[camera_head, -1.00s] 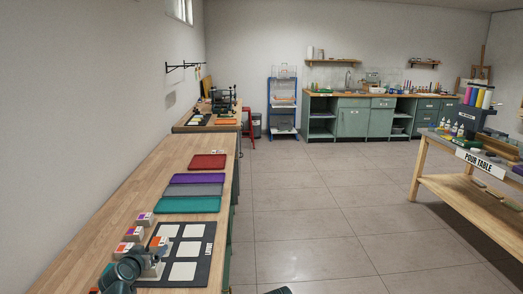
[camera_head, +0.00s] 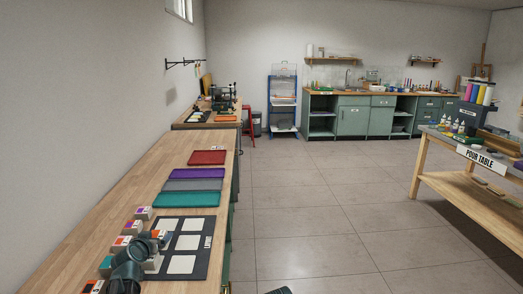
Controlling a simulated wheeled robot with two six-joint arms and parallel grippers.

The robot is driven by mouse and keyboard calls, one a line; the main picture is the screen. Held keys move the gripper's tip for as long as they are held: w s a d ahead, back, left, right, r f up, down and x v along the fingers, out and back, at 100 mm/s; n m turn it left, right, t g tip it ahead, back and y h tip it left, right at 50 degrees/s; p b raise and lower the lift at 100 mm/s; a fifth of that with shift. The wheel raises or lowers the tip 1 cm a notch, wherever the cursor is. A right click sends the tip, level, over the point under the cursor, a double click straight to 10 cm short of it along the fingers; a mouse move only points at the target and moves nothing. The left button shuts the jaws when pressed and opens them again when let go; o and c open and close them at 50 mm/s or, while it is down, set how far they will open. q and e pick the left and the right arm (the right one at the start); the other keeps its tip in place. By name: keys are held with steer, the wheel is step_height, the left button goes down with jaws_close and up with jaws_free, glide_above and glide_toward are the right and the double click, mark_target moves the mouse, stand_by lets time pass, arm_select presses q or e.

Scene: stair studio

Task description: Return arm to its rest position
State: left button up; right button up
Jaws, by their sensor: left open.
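My left gripper (camera_head: 160,250) is low in the head view, over the near part of the wooden bench, by the left edge of the black mat with white squares (camera_head: 200,226). It is open. A small white block (camera_head: 152,264) is beside or under its fingers; whether they touch it I cannot tell. My left arm comes in from the lower left. Only a small dark piece, perhaps of my right arm, shows at the bottom edge; my right gripper is not visible.
The wooden bench (camera_head: 120,200) carries small labelled boxes (camera_head: 143,213) left of the mat. Teal (camera_head: 188,200), grey and purple trays and a red tray (camera_head: 207,157) lie beyond it. The pour table (camera_head: 478,183) stands at the right. The tiled floor between is clear.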

arm_select(q)
step_height(320, 180, up, 11)
steer(key=p, duration=1)
steer(key=shift+h, duration=0.3)
steer(key=s+d+f+b, duration=0.2)
steer(key=d, duration=0.2)
steer(key=s+d+f+b, duration=0.2)
steer(key=d, duration=0.3)
steer(key=s+d+f+b, duration=0.2)
steer(key=s+d, duration=0.1)
steer(key=d, duration=0.2)
steer(key=shift+d, duration=0.2)
steer(key=shift+s+d+f+m, duration=0.2)
steer(key=shift+s+d+m, duration=0.15)
steer(key=shift+d, duration=0.45)
steer(key=shift+s+d, duration=0.1)
